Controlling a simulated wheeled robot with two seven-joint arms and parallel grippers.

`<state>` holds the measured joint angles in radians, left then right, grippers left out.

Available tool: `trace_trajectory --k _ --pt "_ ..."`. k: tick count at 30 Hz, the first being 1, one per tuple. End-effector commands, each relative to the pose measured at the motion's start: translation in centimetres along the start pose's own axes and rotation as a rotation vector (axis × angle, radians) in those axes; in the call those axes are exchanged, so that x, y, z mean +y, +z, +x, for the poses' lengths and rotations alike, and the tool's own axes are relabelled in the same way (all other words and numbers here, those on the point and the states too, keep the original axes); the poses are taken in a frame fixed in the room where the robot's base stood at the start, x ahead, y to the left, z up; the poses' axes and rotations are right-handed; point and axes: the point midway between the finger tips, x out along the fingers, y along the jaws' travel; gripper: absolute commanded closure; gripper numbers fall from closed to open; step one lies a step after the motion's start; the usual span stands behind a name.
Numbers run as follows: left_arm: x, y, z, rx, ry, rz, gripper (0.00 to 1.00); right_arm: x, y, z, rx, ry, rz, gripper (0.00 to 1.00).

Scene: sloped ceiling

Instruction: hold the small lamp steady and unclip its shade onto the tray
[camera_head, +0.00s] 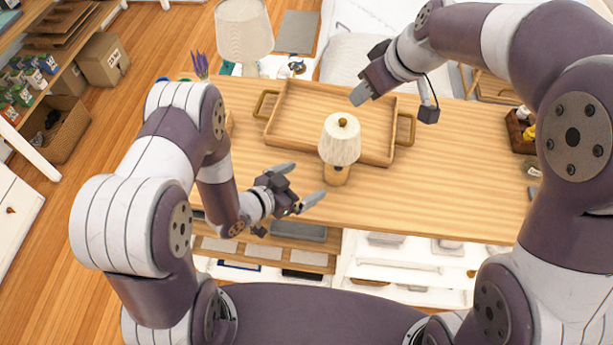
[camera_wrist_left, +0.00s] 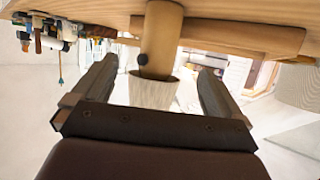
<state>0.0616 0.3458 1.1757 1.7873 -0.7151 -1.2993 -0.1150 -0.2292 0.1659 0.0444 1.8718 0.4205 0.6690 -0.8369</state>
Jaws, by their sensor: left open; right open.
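The small lamp has a cream shade (camera_head: 340,140) with a wooden knob on top and a wooden base (camera_head: 336,174). It stands upright on the table in front of the wooden tray (camera_head: 305,112), which looks empty. My left gripper (camera_head: 303,184) is open, left of the lamp base, with its fingers pointing towards it. In the left wrist view, which looks upside down, the base (camera_wrist_left: 161,40) and shade (camera_wrist_left: 154,92) appear between the open fingers (camera_wrist_left: 155,78), with no contact visible. My right gripper (camera_head: 367,78) is open and empty above the tray's back right part.
The wooden table (camera_head: 440,185) is clear to the right of the lamp. A larger lamp (camera_head: 243,32) stands behind the table on the left. A dark box with small items (camera_head: 520,130) sits at the table's right end. A purple plant (camera_head: 200,65) is at the back left.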

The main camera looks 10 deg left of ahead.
Motion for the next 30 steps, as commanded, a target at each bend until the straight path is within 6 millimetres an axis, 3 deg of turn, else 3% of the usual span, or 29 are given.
trace_trajectory --k 15,20,28,30 --pt "0.0 -0.1 10.7 0.004 -0.002 0.003 0.0 0.0 0.0 0.0 0.0 0.0 0.0 0.57" --pt "-0.1 -0.1 12.1 0.003 -0.002 0.003 0.0 0.0 0.0 0.0 0.0 0.0 0.0 0.57" --pt "-0.1 -0.1 12.3 0.003 -0.004 0.002 0.0 0.0 0.0 0.0 0.0 0.0 0.0 0.57" --pt "-0.1 -0.1 12.3 0.003 -0.004 0.002 0.23 0.0 0.0 0.0 0.0 0.0 0.0 0.57"
